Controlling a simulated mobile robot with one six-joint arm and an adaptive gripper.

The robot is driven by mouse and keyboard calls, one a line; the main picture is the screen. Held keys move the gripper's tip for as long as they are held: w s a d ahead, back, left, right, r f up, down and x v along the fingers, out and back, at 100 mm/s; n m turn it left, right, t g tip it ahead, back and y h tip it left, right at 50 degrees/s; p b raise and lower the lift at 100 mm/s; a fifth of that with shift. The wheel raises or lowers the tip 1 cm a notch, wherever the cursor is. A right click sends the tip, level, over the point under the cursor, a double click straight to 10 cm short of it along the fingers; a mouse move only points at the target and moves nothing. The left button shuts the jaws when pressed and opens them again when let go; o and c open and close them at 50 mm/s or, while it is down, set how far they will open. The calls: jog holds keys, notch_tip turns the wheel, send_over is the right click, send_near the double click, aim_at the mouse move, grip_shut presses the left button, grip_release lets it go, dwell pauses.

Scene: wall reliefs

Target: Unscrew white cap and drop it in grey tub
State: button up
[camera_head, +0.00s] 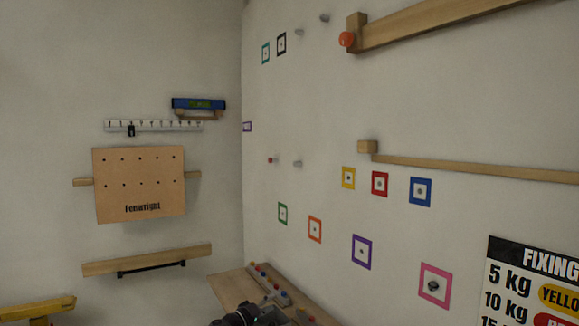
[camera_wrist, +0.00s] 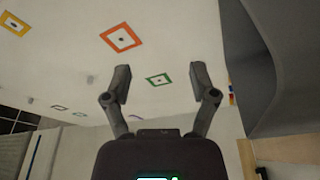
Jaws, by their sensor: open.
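My gripper (camera_wrist: 160,74) is open and empty in the wrist view, its two fingers spread wide in front of the white wall. Part of it shows dark at the bottom edge of the head view (camera_head: 243,316), by a wooden shelf. No white cap can be made out for certain. Small pale pegs stick out of the right wall, one (camera_head: 297,163) at mid-height and others (camera_head: 324,18) near the top. A large grey curved surface (camera_wrist: 250,65) fills the right of the wrist view. I cannot tell whether it is the grey tub.
The wooden shelf (camera_head: 232,286) carries small red and blue pieces at the corner. Coloured square frames, such as a green one (camera_head: 283,213) and an orange one (camera_head: 315,229), mark the right wall. A pegboard (camera_head: 139,185) and wooden rail (camera_head: 147,259) are on the left wall.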

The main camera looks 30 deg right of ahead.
jog(key=shift+r, duration=0.15)
notch_tip(320, 180, up, 6)
jog(key=p, duration=0.7)
jog(key=a+r+n+t+y+p, duration=0.2)
jog(key=a+r+n+t+p, duration=0.1)
jog(key=a, duration=0.9)
jog(key=a+r+n+t+y+p, duration=0.3)
jog(key=a+r+t+p, duration=0.3)
jog(key=a, duration=0.5)
jog(key=shift+w+a+r+n+y+p, duration=0.35)
jog(key=shift+r+p, duration=0.8)
jog(key=shift+r, duration=0.4)
